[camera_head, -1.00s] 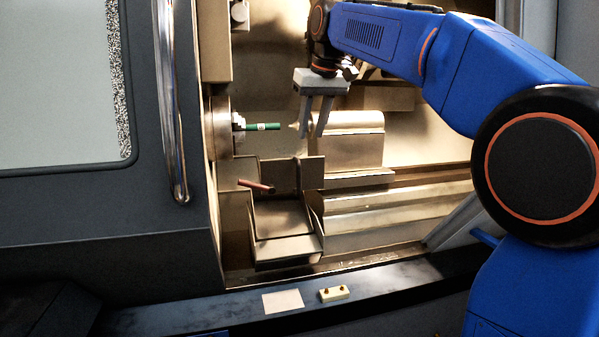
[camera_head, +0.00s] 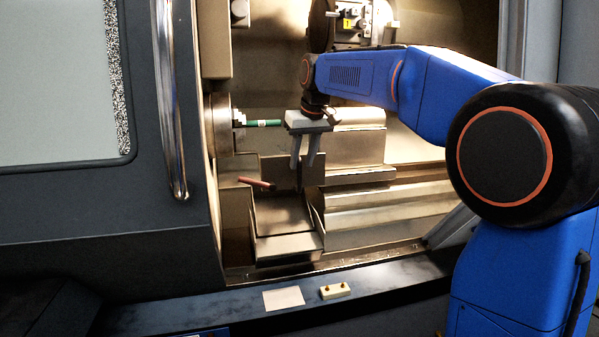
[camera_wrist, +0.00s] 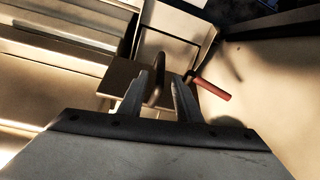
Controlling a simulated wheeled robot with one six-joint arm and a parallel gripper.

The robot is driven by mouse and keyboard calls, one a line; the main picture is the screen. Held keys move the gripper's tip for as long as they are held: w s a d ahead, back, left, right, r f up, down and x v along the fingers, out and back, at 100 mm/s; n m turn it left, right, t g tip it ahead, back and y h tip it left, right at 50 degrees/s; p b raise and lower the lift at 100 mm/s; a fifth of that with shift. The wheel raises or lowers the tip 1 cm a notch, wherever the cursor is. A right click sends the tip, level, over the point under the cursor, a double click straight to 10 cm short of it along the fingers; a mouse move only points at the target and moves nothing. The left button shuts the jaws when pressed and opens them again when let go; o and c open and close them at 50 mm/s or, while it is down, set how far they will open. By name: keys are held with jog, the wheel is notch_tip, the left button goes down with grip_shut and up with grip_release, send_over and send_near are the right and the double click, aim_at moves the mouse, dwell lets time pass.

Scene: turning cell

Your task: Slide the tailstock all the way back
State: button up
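The tailstock (camera_head: 362,148) is a tan block with a rounded top, right of the chuck (camera_head: 221,122) on the lathe bed. My gripper (camera_head: 303,165) hangs fingers down at its left end and hides the tip on that side. The fingers are apart. In the wrist view, a dark upright piece (camera_wrist: 157,76) stands between the two fingertips (camera_wrist: 160,88), with gaps visible on both sides. I cannot tell whether it is part of the tailstock. A green bar (camera_head: 262,123) sticks out of the chuck towards my gripper.
A tool turret (camera_head: 355,24) is behind my arm. A pale plate (camera_head: 283,299) and a small cream block (camera_head: 335,290) lie on the front ledge.

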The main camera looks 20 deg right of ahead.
aim_at(301, 166)
jog(key=shift+x, duration=2.35)
grip_shut()
